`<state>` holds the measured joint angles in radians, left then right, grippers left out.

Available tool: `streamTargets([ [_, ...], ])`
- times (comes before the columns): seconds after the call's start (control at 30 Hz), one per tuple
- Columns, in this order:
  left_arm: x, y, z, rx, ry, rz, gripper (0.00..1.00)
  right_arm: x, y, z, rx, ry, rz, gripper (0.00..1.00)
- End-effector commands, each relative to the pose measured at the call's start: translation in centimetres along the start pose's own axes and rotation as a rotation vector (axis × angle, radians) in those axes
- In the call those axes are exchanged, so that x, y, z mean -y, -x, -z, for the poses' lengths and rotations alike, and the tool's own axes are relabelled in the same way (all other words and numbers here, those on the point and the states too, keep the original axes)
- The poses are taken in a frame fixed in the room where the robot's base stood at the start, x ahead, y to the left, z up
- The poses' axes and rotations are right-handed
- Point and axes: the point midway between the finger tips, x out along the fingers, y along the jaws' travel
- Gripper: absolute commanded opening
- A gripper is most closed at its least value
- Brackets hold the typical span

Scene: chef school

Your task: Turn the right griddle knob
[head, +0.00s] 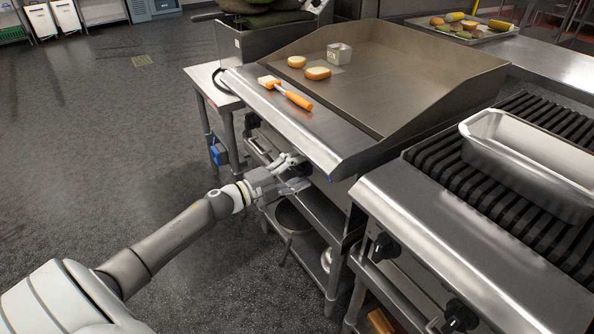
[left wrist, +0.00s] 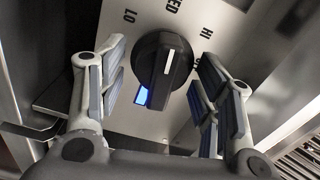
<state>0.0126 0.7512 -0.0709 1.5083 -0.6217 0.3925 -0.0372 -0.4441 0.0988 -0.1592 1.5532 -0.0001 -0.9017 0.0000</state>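The griddle (head: 390,75) stands in the middle of the head view. One black griddle knob (left wrist: 162,70) with a white pointer line shows in the left wrist view, on a steel panel marked LO, MED and HI. A small blue light shows beside it. My left gripper (head: 300,172) is at the front panel under the griddle's front ledge. In the left wrist view my left gripper's fingers (left wrist: 160,95) are open, one on each side of the knob, with gaps visible between fingers and knob. My right gripper is not in view.
A grill with black bars (head: 440,150) and black knobs (head: 384,247) stands to the right, holding a steel pan (head: 530,160). Open floor (head: 90,150) is at left.

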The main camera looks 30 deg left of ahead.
Motion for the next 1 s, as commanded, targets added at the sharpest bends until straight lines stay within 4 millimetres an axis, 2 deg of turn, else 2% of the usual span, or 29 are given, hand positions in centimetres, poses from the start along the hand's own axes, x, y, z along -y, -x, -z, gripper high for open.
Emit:
streamTargets([
  [0.17,0.0,0.1,-0.1,0.001,0.0,0.001,0.59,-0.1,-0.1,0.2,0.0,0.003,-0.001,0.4],
  [0.33,-0.1,1.4,-0.1,0.001,0.001,-0.001,0.59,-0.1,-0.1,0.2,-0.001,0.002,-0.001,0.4],
  [1.0,-0.1,10.7,0.0,0.002,0.002,-0.002,0.59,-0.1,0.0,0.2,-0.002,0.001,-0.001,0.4],
])
